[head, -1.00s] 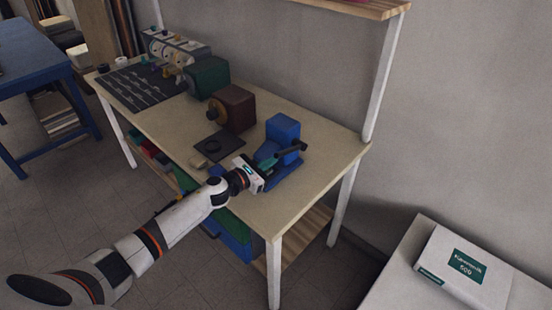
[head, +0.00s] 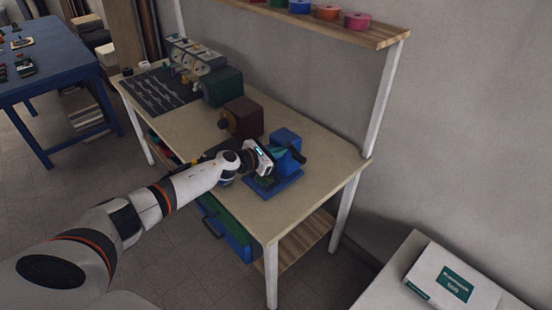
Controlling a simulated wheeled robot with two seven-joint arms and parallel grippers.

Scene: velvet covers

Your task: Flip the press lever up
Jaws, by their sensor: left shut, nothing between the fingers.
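The blue press (head: 285,138) stands near the right end of the workbench, on a blue base plate (head: 284,187). A dark lever (head: 297,154) with a rounded end shows at its right side. My left gripper (head: 272,160) is at the press, just left of the lever. Its fingers are small and partly hidden against the press, and it appears shut and empty. Whether it touches the lever I cannot tell. My right gripper is out of view.
A dark red machine (head: 243,117) and a green machine (head: 223,88) stand left of the press on the workbench (head: 320,180). A shelf (head: 350,30) with coloured spools hangs above. A white box (head: 452,278) lies on a pale table at the lower right.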

